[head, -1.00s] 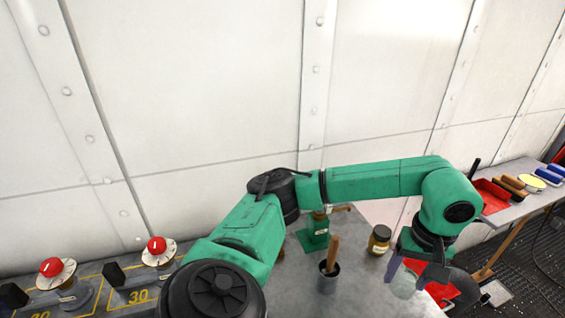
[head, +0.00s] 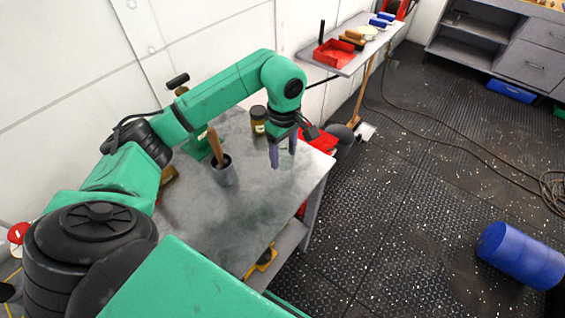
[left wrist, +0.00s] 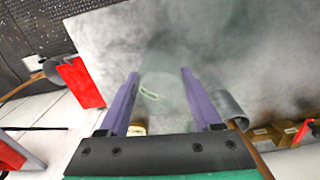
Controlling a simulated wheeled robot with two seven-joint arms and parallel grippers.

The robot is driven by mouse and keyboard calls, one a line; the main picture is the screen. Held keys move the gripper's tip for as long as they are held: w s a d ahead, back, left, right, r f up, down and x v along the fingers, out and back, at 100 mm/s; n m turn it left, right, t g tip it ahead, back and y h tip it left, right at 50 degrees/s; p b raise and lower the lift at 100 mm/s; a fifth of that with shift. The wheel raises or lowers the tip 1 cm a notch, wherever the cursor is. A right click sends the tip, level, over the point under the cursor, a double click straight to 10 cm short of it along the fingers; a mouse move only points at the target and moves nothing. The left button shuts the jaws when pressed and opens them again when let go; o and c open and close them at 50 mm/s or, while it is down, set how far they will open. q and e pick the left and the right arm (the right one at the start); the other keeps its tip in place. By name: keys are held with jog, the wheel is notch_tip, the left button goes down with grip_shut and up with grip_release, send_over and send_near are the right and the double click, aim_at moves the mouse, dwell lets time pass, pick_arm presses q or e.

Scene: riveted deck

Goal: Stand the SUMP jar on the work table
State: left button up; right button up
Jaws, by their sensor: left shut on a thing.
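A clear, greenish glass jar (left wrist: 160,84) with a small pale label is between the purple fingers of my left gripper (left wrist: 160,88) in the left wrist view. The label is too small to read. In the head view my left gripper (head: 282,158) points down over the right part of the grey work table (head: 215,215), shut on the jar, which shows only faintly. I cannot tell whether the jar's base touches the table. My right gripper is out of view.
An amber jar with a dark lid (head: 258,122) stands behind the gripper. A grey cup (head: 226,175) holding a wooden-handled tool stands to the left. A red bin (head: 322,140) is beyond the table's right edge. The table's front is clear.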

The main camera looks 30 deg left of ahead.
aim_at(284, 164)
pick_arm(q)
notch_tip(284, 164, down, 4)
jog(key=shift+f+p, duration=0.25)
jog(key=shift+p, duration=0.25)
jog(key=shift+f, duration=0.5)
jog(key=o, duration=1.4)
